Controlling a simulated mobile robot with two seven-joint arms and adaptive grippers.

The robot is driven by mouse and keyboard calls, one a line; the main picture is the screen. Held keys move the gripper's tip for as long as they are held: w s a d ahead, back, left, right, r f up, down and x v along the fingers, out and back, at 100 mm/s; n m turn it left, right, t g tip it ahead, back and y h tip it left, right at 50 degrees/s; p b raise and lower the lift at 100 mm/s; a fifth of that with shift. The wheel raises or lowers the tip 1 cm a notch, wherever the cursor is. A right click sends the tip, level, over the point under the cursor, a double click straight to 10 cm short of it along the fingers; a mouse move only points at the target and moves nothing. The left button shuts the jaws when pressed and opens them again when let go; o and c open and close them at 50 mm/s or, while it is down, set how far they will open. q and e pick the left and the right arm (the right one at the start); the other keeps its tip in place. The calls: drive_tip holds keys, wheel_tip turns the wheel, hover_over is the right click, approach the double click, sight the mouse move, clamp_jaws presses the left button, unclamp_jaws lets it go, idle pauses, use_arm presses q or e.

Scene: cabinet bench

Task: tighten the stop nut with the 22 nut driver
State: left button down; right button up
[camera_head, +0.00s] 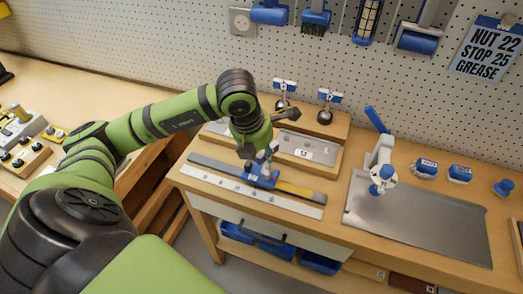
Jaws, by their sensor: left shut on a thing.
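My left gripper (265,162) points down over the front left of the bench and is shut on a blue piece with a white label (258,177). This piece is low, at a dark strip (215,167) behind a pale marked rail (225,187). I cannot tell whether it touches the strip or whether it is the 22 nut driver; its label is too small to read. Two knobbed posts with blue tags stand behind, the left one (285,87) and the right one (326,115). I cannot pick out the stop nut. My right gripper is not in view.
A white fixture with a blue lever (378,120) stands on a grey metal plate (440,226). Several blue items (460,173) lie behind the plate. A pegboard sign (488,48) reads "NUT 22 STOP 25 GREASE". Blue bins (277,250) sit below the bench. The plate's right part is clear.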

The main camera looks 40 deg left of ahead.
use_arm(q)
drive_tip(key=shift+f, duration=0.15)
idle(0.4)
drive_tip(key=shift+b, duration=0.3)
drive_tip(key=shift+w+a+m+b, duration=0.15)
drive_tip(key=shift+m+b, duration=0.35)
drive_tip(key=shift+m, duration=0.4)
drive_tip(key=shift+m+h, duration=0.3)
drive_tip(key=shift+m, duration=0.1)
drive_tip(key=shift+b, duration=0.3)
